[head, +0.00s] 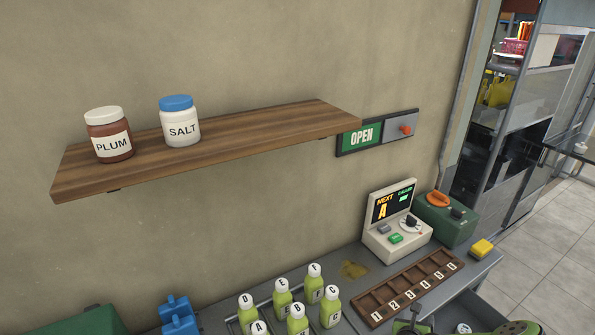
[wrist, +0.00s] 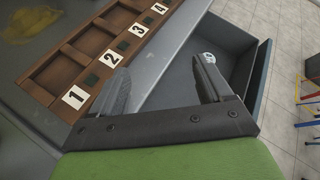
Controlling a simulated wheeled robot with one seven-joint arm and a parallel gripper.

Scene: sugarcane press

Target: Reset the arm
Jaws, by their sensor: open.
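My gripper (wrist: 163,78) is open and empty in the wrist view. Its two dark fingers are spread over the counter's front edge, beside the wooden numbered rack (wrist: 88,50). The right finger is over an open drawer (wrist: 237,50). In the head view, part of my green and dark arm shows at the bottom right edge, in front of the numbered rack (head: 408,290). Nothing is between the fingers. A small round white piece with dark marking (wrist: 208,57) lies in the drawer near the right fingertip.
Several green lettered bottles (head: 297,318) stand on the counter left of the rack. A caller machine (head: 397,240) and a green box (head: 445,222) stand behind it. A wooden shelf (head: 240,135) above holds a plum jar (head: 109,135) and a salt jar (head: 180,122).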

